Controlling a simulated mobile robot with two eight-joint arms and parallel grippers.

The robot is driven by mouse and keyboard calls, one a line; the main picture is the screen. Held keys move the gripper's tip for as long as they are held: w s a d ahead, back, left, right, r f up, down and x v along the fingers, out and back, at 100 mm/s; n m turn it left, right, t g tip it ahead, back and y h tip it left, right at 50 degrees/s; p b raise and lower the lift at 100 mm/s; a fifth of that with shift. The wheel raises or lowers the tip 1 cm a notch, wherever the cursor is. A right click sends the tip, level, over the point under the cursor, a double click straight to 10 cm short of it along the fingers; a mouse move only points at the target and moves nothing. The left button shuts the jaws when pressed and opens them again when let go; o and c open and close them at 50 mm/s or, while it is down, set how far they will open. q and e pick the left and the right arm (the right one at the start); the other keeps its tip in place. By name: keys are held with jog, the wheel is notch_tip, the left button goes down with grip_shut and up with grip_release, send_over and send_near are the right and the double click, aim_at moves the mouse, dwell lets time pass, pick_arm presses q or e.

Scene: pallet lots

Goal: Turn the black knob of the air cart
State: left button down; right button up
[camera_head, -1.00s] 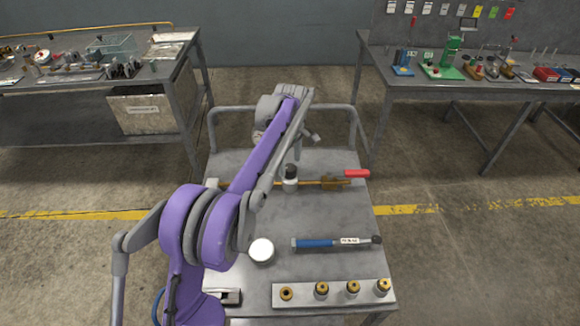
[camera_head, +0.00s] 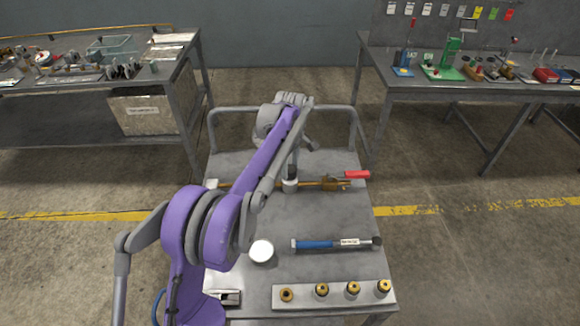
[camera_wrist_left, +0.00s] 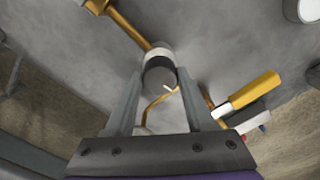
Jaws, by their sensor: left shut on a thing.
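The air cart (camera_head: 330,215) is a grey table with a rail at its far side. A brass pipe (camera_head: 240,184) runs across it, with a white collar (camera_head: 290,187) in the middle that carries the black knob. My right gripper is in neither view.
A red-handled valve (camera_head: 356,174) is at the pipe's right end. A blue torque wrench (camera_head: 318,244), a white round cap (camera_head: 261,251) and a tray of brass fittings (camera_head: 300,304) lie nearer. Benches stand behind on both sides.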

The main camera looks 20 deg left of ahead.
aim_at(290, 169)
pick_arm(q)
jog(key=shift+m, duration=1)
jog(key=shift+c, duration=1.3)
grip_release()
notch_tip(290, 169, up, 11)
jog(key=p, duration=0.1)
